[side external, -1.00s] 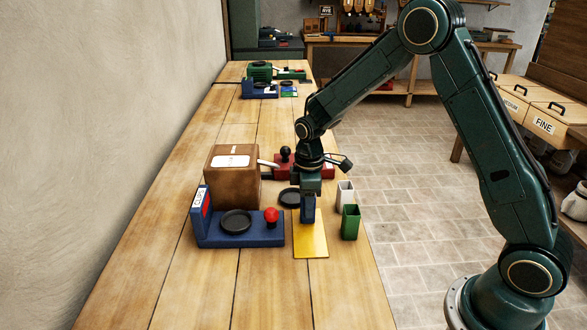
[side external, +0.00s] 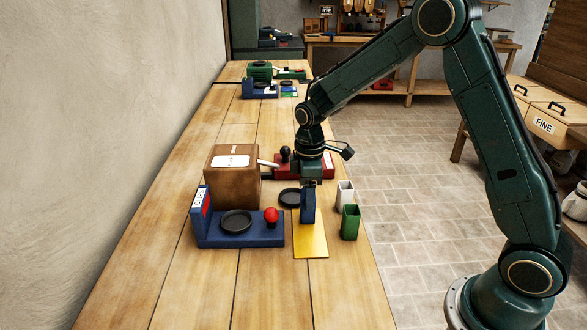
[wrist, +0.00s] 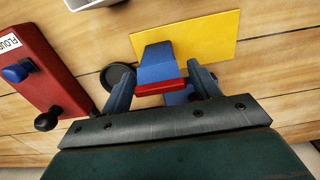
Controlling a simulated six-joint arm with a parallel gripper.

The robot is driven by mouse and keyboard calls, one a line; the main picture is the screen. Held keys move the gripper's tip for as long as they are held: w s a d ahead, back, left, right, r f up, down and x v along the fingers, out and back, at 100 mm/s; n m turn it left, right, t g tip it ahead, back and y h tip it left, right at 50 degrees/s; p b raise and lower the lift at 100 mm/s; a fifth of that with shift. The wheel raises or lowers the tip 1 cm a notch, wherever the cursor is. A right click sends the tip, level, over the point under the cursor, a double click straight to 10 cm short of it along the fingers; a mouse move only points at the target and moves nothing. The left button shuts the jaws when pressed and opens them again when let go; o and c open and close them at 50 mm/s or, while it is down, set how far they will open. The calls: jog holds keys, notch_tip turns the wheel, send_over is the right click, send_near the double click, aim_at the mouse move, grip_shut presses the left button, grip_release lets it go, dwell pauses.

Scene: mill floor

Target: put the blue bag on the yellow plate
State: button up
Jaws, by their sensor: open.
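The blue bag (side external: 308,209) stands upright at the far end of the yellow plate (side external: 311,243). In the wrist view the bag (wrist: 157,58) shows a red band on the side nearest me, with the yellow plate (wrist: 210,38) under and beyond it. My gripper (wrist: 163,88) is open, with one finger on each side of the bag's near end and a visible gap at the right finger. In the side view my gripper (side external: 309,186) is right above the bag. The bag's base is partly hidden in the wrist view.
A blue scale (side external: 250,239) with a black pan and red knob stands left of the plate, before a brown box (side external: 232,189). A white bin (side external: 345,194) and green bin (side external: 350,223) stand right. A red unit (side external: 320,168) and black disc (side external: 288,198) lie behind. The front table is clear.

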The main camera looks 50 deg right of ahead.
notch_tip(320, 180, up, 8)
jog(key=shift+r, duration=0.45)
dwell(0.5)
jog(key=s+a+r+m+t, duration=0.1)
jog(key=s+r+m+t, duration=0.25)
jog(key=s+r, duration=0.8)
jog(key=s+a+m+t, duration=0.1)
jog(key=s+m, duration=0.4)
jog(key=s, duration=1)
jog(key=shift+s+f+t, duration=0.35)
jog(key=shift+s+t, duration=0.05)
jog(key=shift+t, duration=0.15)
